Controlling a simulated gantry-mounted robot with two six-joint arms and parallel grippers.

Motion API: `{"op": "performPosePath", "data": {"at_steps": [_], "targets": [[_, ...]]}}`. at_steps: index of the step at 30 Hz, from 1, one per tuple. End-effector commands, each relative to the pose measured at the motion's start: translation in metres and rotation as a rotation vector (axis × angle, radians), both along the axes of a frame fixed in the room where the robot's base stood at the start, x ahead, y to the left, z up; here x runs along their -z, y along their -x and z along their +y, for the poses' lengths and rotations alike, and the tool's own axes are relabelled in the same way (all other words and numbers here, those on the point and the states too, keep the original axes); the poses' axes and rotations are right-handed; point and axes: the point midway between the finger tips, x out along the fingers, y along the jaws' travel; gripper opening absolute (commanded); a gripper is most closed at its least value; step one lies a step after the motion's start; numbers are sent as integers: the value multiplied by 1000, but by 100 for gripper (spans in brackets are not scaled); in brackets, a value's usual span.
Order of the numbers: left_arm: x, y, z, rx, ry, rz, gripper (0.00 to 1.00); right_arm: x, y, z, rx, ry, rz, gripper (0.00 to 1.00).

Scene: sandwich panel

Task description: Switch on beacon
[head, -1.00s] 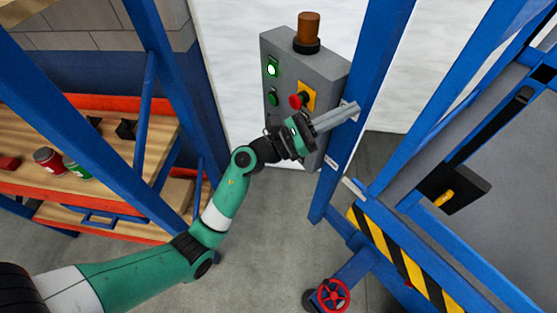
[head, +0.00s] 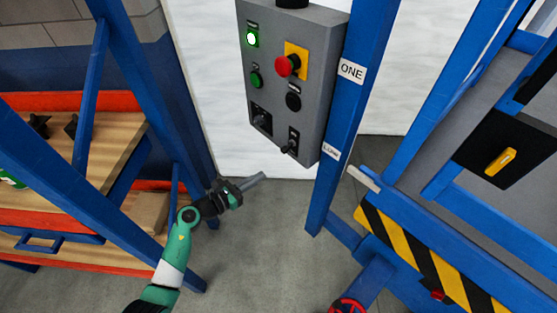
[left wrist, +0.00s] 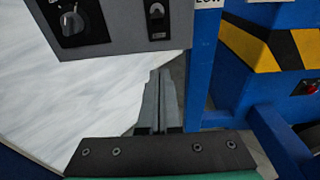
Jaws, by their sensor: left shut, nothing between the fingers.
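The grey control panel (head: 315,40) stands behind the blue frame. Only the black base of the beacon (head: 291,3) shows, at the top edge of the head view. The panel carries a lit green lamp (head: 252,39), a green button (head: 256,79), a red mushroom button (head: 286,66) on a yellow plate, a black button (head: 293,102), a rotary knob (head: 262,119) and a toggle switch (head: 292,144). My left gripper (head: 262,177) is shut and empty below the panel, apart from it. The left wrist view shows the knob (left wrist: 70,20) and toggle (left wrist: 157,12) above the fingers.
A blue post (head: 350,115) stands along the panel's right side. A striped barrier (head: 425,265), a yellow handle (head: 500,161) and a red handwheel (head: 347,306) are at the right. Wooden shelves (head: 110,175) are at the left. Floor between is clear.

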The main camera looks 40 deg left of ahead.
Motion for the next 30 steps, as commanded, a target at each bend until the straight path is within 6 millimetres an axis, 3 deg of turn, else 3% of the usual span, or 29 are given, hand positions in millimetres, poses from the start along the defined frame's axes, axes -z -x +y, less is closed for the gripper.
{"op": "performPosePath", "data": {"at_steps": [8,20,24,30], "targets": [[4,-16,-1,3,-2,-1,0,9,0,0,0,0,0,100],[17,-99,-6,3,-1,-3,0,54,0,0,0,0,1,100],[-14,-95,-4,-1,-3,-3,0,32,0,0,0,0,0,100],[-27,-92,-4,0,-1,-1,0,30,0,0,0,0,0,100]]}}
